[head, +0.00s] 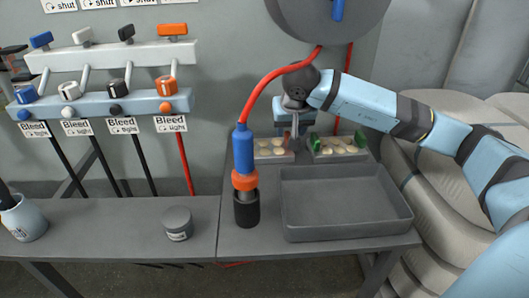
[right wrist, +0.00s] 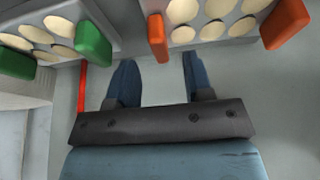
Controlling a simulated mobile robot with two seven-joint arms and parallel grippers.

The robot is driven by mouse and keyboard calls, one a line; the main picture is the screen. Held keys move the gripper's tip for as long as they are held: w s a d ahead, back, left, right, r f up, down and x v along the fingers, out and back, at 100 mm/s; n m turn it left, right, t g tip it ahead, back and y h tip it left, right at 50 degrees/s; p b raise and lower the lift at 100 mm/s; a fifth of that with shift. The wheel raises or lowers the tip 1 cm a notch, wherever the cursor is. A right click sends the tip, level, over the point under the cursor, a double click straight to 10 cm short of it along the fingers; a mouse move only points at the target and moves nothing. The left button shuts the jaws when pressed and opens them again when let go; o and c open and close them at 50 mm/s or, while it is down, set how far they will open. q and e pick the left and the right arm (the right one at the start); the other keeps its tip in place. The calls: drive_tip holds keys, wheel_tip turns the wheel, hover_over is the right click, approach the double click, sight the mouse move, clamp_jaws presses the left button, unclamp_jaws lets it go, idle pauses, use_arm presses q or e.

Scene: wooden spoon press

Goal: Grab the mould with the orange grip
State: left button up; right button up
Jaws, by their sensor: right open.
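The mould with orange grips (head: 272,154) lies at the back of the grey table, on the left of two moulds. It holds several pale round pieces. In the right wrist view this mould (right wrist: 210,34) is at the upper right, with one orange grip (right wrist: 157,38) near its left end and another (right wrist: 286,24) at the right. My right gripper (head: 295,135) is above its right side in the head view. In the right wrist view my right gripper (right wrist: 158,72) is open and empty, its fingers spread below the nearer orange grip, apart from it. My left gripper is out of view.
The mould with green grips (head: 339,149) lies just to the right. A grey tray (head: 345,228) stands in front. A blue tool with a red hose (head: 243,150) stands in a black holder left of the tray. A grey jar (head: 178,224) stands further left.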

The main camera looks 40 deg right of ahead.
drive_tip(key=x, duration=0.3)
drive_tip(key=shift+b, duration=0.3)
drive_tip(key=shift+r, duration=0.1)
drive_tip(key=shift+c, duration=0.5)
clamp_jaws()
drive_tip(key=shift+r, duration=0.1)
